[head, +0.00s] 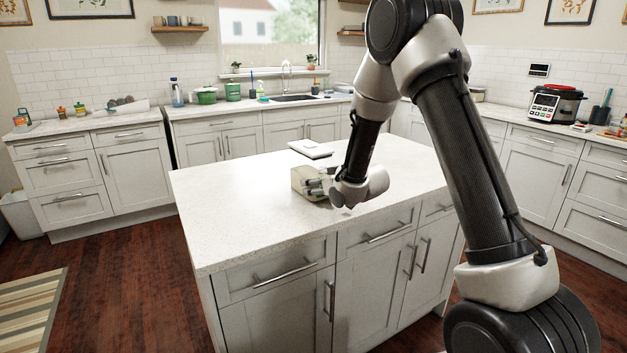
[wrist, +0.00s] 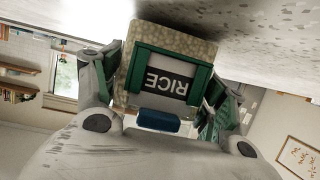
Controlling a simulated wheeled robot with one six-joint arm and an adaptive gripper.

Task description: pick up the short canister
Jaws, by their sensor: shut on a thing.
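The short canister (head: 307,181) is a pale, boxy container at the middle of the island top in the head view. In the wrist view the canister (wrist: 133,92) is upside down, with a speckled beige body and a dark label reading RICE. My gripper (head: 324,186) is shut on it from the right, partly hiding it. In the wrist view the fingers of my gripper (wrist: 165,85) stand on both sides of it. The canister is at or very near the island top; I cannot tell whether they touch.
The island (head: 240,215) has bare top to the left of and in front of the canister. A flat white object (head: 311,148) lies behind it. Back counters hold green pots (head: 206,96), a sink (head: 292,98) and, at right, a cooker (head: 555,104).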

